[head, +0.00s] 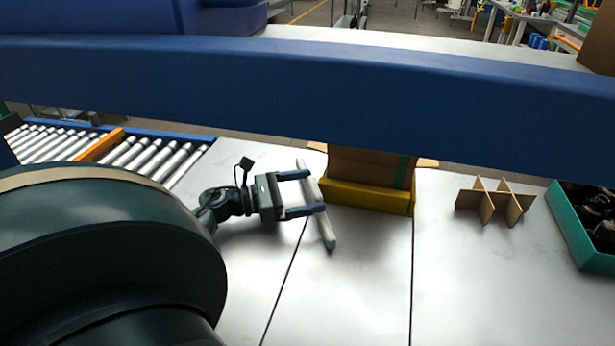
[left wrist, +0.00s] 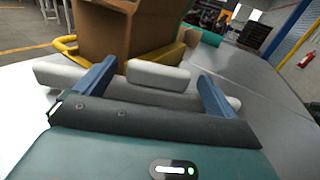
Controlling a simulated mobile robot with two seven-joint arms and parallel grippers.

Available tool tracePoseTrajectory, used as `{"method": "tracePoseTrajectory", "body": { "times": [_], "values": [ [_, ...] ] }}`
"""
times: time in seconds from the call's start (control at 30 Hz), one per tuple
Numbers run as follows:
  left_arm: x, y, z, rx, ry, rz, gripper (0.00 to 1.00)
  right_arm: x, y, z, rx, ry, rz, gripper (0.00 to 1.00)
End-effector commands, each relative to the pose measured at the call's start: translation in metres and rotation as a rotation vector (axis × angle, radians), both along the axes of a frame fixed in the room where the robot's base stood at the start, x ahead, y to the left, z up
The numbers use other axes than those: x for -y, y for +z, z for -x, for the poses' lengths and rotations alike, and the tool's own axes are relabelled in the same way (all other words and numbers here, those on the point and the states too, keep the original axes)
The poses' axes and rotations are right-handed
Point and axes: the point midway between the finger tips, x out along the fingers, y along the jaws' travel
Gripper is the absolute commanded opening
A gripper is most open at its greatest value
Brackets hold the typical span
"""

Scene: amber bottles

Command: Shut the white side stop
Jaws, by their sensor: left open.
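The white side stop (head: 328,232) is a long pale bar just left of the cardboard box, slanted a little in the head view. In the left wrist view the white side stop (left wrist: 158,76) lies crosswise before the gripper, partly covered by the fingers. My left gripper (head: 316,191) is open, its two blue fingers pointing right and reaching to the bar. In the left wrist view the left gripper (left wrist: 158,72) has one finger at each side of the bar's middle block. Whether the fingertips touch the bar I cannot tell. My right gripper is not in view.
A cardboard box (head: 362,167) stands in a yellow holder (head: 365,196), right of the stop. Further right are a cardboard divider (head: 495,203) and a teal crate (head: 570,225) with dark bottles. A roller conveyor (head: 150,155) is at left. The front tabletop (head: 360,290) is clear.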

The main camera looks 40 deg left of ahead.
Motion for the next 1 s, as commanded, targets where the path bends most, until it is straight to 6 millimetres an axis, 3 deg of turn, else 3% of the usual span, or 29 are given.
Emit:
{"method": "tracePoseTrajectory", "body": {
  "times": [0.53,0.7,1.0],
  "values": [
    [-0.057,-0.002,0.092,-0.001,0.001,-0.001,0.95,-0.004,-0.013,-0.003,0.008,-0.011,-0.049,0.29],
    [-0.064,0.000,0.104,-0.001,-0.001,-0.001,0.95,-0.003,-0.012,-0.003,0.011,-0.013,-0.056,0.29],
    [-0.066,0.000,0.106,0.001,0.000,-0.001,0.95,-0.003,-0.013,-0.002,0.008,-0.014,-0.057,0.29]
  ]
}}
